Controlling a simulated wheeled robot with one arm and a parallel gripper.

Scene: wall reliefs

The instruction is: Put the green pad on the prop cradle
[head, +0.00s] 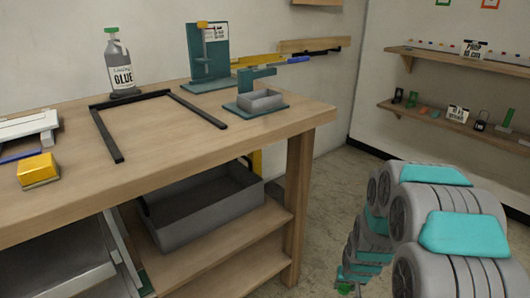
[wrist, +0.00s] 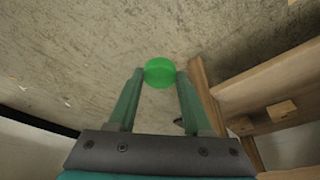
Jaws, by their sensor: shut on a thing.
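A green round pad (wrist: 159,72) sits between the fingertips of my gripper (wrist: 158,80) in the wrist view. The green fingers are shut on it, and the floor shows behind it. In the head view my gripper (head: 345,287) hangs low at the bottom, right of the workbench (head: 225,136), partly cut off by the frame edge; the pad is hard to make out there. I cannot tell for sure which thing is the prop cradle. A small sign (head: 473,49) on the upper wall shelf seems to read "PROP", but the text is blurred.
The bench carries a glue bottle (head: 121,70), a black frame (head: 112,140), a yellow block (head: 38,169) and teal fixtures (head: 207,58). A grey bin (head: 200,210) is below. The lower wall shelf (head: 440,120) holds several small items. Open floor lies between bench and shelves.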

